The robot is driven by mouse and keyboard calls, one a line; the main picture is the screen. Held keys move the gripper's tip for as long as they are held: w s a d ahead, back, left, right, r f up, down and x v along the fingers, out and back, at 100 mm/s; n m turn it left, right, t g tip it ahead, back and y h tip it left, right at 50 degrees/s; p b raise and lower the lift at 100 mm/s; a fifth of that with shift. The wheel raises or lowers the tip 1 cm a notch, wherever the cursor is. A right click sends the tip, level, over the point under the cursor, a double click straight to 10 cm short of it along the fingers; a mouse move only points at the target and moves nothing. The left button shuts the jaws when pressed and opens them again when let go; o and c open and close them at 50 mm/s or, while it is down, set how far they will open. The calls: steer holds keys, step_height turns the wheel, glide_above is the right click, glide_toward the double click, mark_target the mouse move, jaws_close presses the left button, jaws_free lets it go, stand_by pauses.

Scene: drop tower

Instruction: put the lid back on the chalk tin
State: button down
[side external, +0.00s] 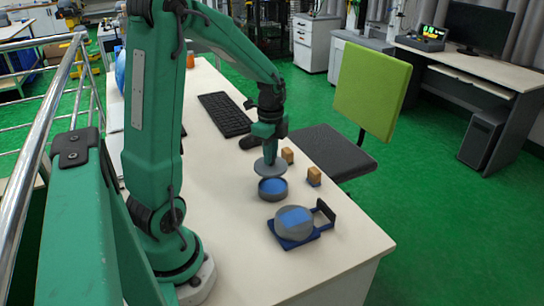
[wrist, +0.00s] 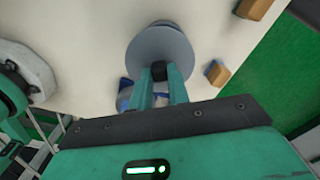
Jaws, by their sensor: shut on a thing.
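My gripper (side external: 269,155) points down and is shut on the lid (side external: 269,168), a grey disc; in the wrist view, the dark knob of the lid (wrist: 160,48) sits between the fingertips. The lid is slightly tilted and hangs just above the chalk tin (side external: 273,192), with a gap between them.
A grey round object with a blue top patch (side external: 294,220) sits on a blue base with a dark upright bracket (side external: 325,212), nearer the table's front. Two small wooden blocks (side external: 287,156) (side external: 314,175) stand to the right. A keyboard (side external: 225,114) and mouse (side external: 250,142) lie behind.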

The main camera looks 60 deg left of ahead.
mark_target(273, 164)
steer(key=shift+w+f, duration=0.1)
steer(key=shift+w, duration=0.3)
steer(key=shift+f, duration=0.2)
steer(key=shift+f, duration=3)
steer(key=shift+f, duration=0.15)
stand_by(0.3)
steer(key=c, duration=1.3)
jaws_free()
steer(key=shift+o, duration=0.7)
steer(key=o, duration=0.4)
